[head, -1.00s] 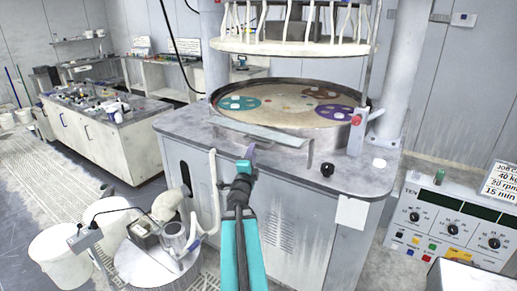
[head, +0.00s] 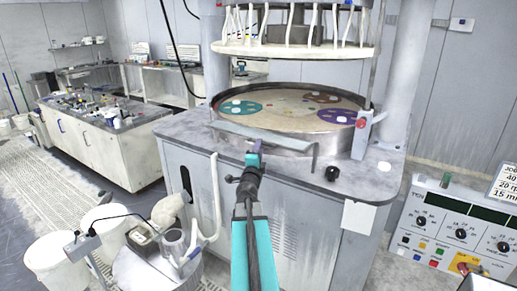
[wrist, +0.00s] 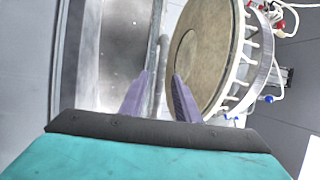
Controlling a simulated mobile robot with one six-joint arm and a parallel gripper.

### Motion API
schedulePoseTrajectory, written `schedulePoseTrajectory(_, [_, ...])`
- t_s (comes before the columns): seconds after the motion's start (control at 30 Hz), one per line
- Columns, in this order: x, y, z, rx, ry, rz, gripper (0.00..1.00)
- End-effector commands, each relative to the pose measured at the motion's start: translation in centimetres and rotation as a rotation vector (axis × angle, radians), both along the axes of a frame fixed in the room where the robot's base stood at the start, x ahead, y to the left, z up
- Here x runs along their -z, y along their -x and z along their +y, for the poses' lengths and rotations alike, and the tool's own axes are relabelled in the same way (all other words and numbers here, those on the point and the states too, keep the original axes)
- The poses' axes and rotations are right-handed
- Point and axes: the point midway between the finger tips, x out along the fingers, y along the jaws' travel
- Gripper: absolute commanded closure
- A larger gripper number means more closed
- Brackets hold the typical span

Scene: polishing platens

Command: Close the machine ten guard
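The guard (head: 262,136) of machine ten appears as a long grey bar across the front of the round platen (head: 286,106), with a bent-down end at the right. It seems to stand low in front of the platen rim. My gripper (head: 254,152), with purple fingertips, is just below and in front of the bar's middle in the head view. In the wrist view, my gripper (wrist: 160,92) has its fingers apart, with a grey rod (wrist: 162,62) showing between or just beyond the tips. I cannot tell whether the fingers touch it.
The upper plate (head: 290,50) with white hoses hangs above the platen. A control panel (head: 460,228) marked TEN stands at the right. White buckets (head: 58,258) and a pot with a pump stand at the lower left. A black knob (head: 332,173) is on the machine's top.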

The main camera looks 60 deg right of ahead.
Motion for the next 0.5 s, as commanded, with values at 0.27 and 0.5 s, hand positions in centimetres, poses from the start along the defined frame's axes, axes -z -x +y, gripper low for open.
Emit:
schedulePoseTrajectory(0.27, [-0.3, -0.6, -1.7, -0.004, 0.000, 0.001, 0.71])
schedulePoseTrajectory(0.5, [-0.4, -0.6, -1.9, -0.004, 0.000, 0.001, 0.71])
